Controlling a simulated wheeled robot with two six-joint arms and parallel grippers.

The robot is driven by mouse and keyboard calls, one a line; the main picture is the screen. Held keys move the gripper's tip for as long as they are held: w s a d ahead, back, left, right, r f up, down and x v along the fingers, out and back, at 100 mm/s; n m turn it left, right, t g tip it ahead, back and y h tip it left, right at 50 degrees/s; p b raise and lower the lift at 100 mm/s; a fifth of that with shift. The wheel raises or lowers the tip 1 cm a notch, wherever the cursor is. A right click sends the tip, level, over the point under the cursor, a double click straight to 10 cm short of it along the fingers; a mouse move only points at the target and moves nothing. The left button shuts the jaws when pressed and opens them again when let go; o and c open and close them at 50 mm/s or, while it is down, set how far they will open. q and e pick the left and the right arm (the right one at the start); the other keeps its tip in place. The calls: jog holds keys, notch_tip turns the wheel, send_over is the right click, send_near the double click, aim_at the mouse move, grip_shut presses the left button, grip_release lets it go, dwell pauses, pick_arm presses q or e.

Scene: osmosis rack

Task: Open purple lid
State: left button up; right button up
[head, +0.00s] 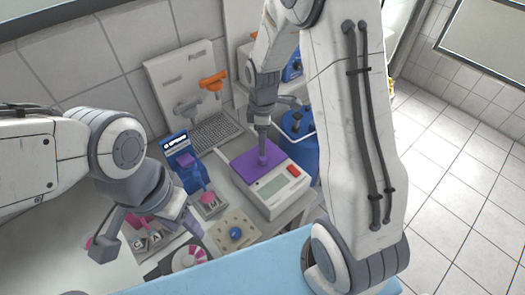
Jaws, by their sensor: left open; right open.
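The purple lid (250,170) lies flat on top of a white device (283,199) with a small screen and a red button (294,171). A purple knob stands up from the lid. My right gripper (263,136) points down directly above the knob, with its tips at or just over it; I cannot tell whether they touch. It is open, seen edge-on. My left gripper (146,236) is open at the lower left, well away from the lid, over pink and white items. Part of the lid's far side is hidden by the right gripper.
A blue device (187,164) with pink parts stands left of the white device. A beige plate with a blue knob (235,233) lies in front. A blue container (299,126) stands behind on the right. An orange-handled item (213,82) is on the back panel.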

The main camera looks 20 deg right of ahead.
aim_at(263, 158)
notch_tip(263, 158, down, 7)
jog(key=shift+f+p, duration=0.1)
jog(key=shift+p, duration=0.65)
grip_shut()
dwell(0.9)
